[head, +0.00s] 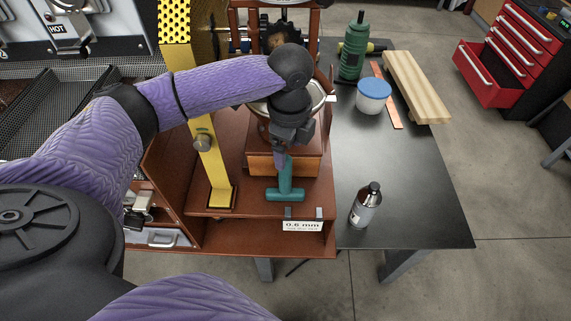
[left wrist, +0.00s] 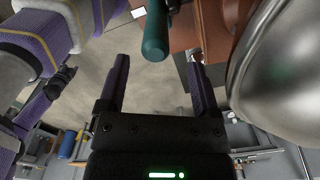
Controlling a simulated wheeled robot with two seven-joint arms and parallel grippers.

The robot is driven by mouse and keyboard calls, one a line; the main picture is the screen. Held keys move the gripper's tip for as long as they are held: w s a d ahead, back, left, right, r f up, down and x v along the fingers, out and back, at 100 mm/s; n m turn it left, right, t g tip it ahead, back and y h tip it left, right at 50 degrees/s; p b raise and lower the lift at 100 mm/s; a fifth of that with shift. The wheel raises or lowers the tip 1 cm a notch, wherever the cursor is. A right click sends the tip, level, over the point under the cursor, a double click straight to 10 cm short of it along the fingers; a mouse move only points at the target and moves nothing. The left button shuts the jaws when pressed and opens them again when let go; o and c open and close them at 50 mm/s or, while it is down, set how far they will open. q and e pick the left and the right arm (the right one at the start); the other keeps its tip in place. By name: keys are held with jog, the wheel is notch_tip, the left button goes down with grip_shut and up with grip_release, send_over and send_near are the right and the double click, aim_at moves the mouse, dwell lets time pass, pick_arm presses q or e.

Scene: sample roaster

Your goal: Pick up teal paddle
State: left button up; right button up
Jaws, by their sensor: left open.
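The teal paddle (head: 286,194) is on the brown wooden stand, in front of a lighter wooden block; its crosspiece is toward the front and its handle runs back up toward my gripper. My left gripper (head: 283,154) is just above and behind it, pointing down, and partly hides the handle's upper end. In the left wrist view the rounded end of the teal paddle (left wrist: 156,36) lies between and beyond the open, empty fingers (left wrist: 157,62). I cannot tell whether they touch it. My right gripper is not in view.
A yellow perforated post (head: 212,160) stands left of the paddle. A metal bowl (left wrist: 285,75) is close beside the right finger. A 0.6 mm label (head: 302,226) is at the stand's front. A bottle (head: 366,207) and blue-lidded jar (head: 373,98) stand on the black table (head: 420,200).

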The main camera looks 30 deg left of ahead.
aim_at(285, 180)
pick_arm(q)
jog(key=f, duration=0.1)
jog(key=f+b, duration=0.1)
jog(key=f, duration=0.3)
jog(key=shift+s+a+f, duration=0.2)
jog(key=shift+s+a, duration=0.1)
jog(key=shift+r, duration=0.1)
grip_shut()
